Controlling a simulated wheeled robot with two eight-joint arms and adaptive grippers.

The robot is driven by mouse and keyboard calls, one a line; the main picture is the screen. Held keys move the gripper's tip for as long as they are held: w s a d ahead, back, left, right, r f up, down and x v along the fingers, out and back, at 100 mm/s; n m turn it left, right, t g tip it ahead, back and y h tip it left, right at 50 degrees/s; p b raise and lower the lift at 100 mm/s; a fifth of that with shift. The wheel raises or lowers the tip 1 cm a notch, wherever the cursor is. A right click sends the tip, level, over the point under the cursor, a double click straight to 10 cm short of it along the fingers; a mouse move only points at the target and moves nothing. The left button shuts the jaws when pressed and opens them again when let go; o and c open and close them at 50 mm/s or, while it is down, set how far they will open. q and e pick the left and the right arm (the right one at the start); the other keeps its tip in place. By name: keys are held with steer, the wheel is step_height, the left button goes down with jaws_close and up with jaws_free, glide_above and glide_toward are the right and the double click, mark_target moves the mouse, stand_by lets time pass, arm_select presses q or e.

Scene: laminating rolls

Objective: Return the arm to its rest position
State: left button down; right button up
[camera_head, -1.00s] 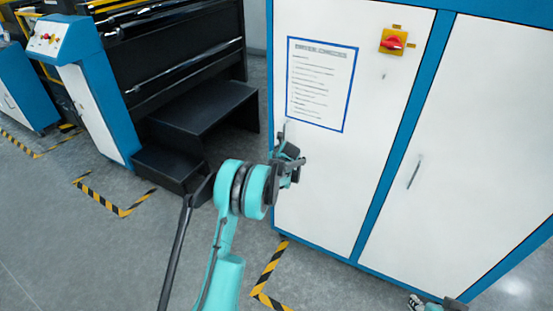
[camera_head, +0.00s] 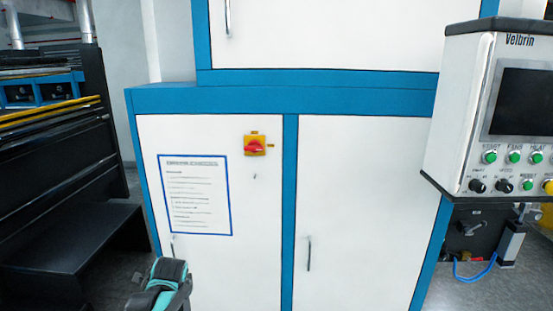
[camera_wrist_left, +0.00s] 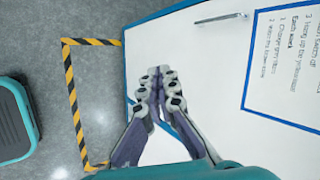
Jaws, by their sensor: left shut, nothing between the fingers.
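My left gripper (camera_wrist_left: 158,80) shows in the left wrist view with its two fingers together and nothing between them. It is in front of the white cabinet with blue edges (camera_head: 217,280). In the head view, a teal and dark part of my left arm (camera_head: 165,285) shows at the bottom, before the left cabinet door; the fingers cannot be made out there. My right gripper is in neither view.
A blue-framed notice (camera_head: 194,195) and a red and yellow switch (camera_head: 255,145) are on the left door. A control panel (camera_head: 490,120) juts out at right. Dark steps (camera_head: 75,240) stand at left. Yellow-black floor tape (camera_wrist_left: 75,100) marks open floor beside the cabinet.

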arm_select(q)
steer(key=s+d+n+h, duration=0.1)
steer(key=s+d+n, duration=0.2)
steer(key=s+n, duration=0.2)
steer(key=s+d+f+n+h, duration=0.1)
steer(key=s+d+n, duration=0.3)
steer(key=s, duration=0.7)
steer(key=s+d+f+n+h, duration=0.1)
steer(key=s+d+n, duration=0.3)
steer(key=s, duration=0.5)
steer(key=shift+f+n, duration=0.15)
steer(key=shift+n, duration=0.75)
steer(key=shift+d, duration=0.1)
